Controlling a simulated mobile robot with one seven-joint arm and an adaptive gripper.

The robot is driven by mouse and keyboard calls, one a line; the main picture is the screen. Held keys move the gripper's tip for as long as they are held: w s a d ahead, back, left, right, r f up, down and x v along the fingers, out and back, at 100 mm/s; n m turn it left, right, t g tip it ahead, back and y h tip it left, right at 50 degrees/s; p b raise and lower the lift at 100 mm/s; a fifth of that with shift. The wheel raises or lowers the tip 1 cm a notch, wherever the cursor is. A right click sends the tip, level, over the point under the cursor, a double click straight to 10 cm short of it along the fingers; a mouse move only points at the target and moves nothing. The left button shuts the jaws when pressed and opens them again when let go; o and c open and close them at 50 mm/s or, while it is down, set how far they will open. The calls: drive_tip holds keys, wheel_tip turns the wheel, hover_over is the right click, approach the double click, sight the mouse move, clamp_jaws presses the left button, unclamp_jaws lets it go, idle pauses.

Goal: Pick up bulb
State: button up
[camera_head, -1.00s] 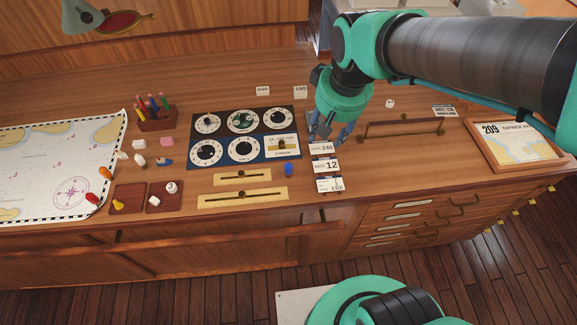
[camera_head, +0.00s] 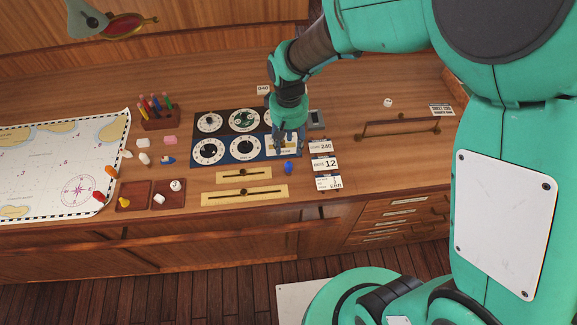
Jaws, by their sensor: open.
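A small blue bulb-shaped piece (camera_head: 289,168) stands on the desk just below the dial panel. My gripper (camera_head: 289,149) points down over the right end of that panel, slightly beyond the blue piece. Its fingers are open with nothing visible between them, and they look apart from the piece. Other small bulb-like pieces lie at the left: a yellow one (camera_head: 124,202) in a wooden tray, a red one (camera_head: 99,196) and an orange one (camera_head: 111,171) at the chart's edge, and a white one (camera_head: 144,159). Which is the bulb is not clear.
The dial panel (camera_head: 227,134) lies under and left of my gripper, with brass sliders (camera_head: 244,195) in front. Number cards (camera_head: 325,164) lie right of the blue piece. A raised rail (camera_head: 400,127) stands farther right. A pencil holder (camera_head: 158,119) stands at the back left.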

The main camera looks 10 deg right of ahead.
sight(289, 162)
drive_tip(key=shift+f+b, duration=0.3)
drive_tip(key=shift+f, duration=3.95)
drive_tip(key=shift+f, duration=0.1)
drive_tip(key=shift+f, duration=2.5)
drive_tip(key=c, duration=0.9)
